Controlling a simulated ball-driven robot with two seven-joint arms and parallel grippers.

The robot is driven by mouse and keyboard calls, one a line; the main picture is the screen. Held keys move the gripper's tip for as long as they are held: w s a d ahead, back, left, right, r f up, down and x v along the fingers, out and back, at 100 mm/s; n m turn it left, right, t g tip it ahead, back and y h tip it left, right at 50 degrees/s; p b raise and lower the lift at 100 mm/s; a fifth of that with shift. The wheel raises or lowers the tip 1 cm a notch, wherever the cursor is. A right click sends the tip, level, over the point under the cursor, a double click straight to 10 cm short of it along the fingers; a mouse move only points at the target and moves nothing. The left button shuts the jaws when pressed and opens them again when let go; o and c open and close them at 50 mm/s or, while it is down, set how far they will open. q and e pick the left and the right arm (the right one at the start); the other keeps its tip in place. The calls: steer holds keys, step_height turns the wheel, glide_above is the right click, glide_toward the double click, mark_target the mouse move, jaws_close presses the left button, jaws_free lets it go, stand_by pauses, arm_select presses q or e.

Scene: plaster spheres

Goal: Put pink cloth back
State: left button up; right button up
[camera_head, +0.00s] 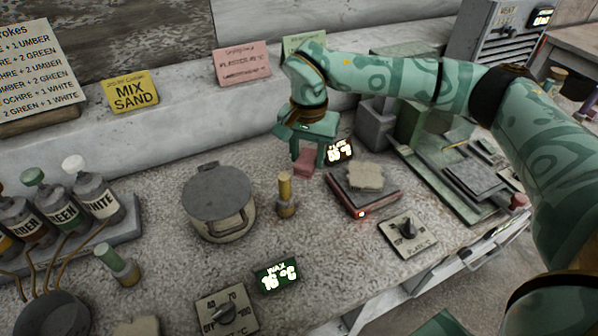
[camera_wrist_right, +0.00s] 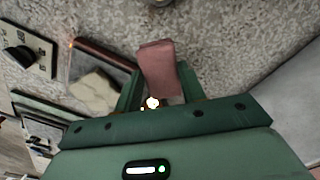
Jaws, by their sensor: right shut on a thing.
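The pink cloth (camera_head: 304,163) hangs from my right gripper (camera_head: 309,152) over the worktop, left of the hot plate. In the right wrist view the folded pink cloth (camera_wrist_right: 160,68) sits between the two green fingers of my right gripper (camera_wrist_right: 157,92), which is shut on it. The cloth's lower edge appears close to the worktop, but I cannot tell whether it touches. My left gripper is not in view.
A lidded pot (camera_head: 218,203) and a brass-topped cylinder (camera_head: 286,194) stand left of the cloth. A hot plate (camera_head: 362,200) with a beige cloth (camera_head: 358,177) lies to its right. Bottles (camera_head: 92,190) stand at far left.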

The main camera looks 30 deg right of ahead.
mark_target(302, 168)
steer(key=shift+w+f+b, duration=0.3)
steer(key=shift+w+f, duration=0.55)
steer(key=shift+f, duration=0.25)
step_height(302, 168, down, 4)
steer(key=shift+w+a+r+b, duration=0.1)
steer(key=shift+w+r+b, duration=0.05)
steer(key=shift+b, duration=0.75)
steer(key=shift+r, duration=0.15)
steer(key=o, duration=0.9)
step_height(302, 168, up, 12)
steer(key=p, duration=0.4)
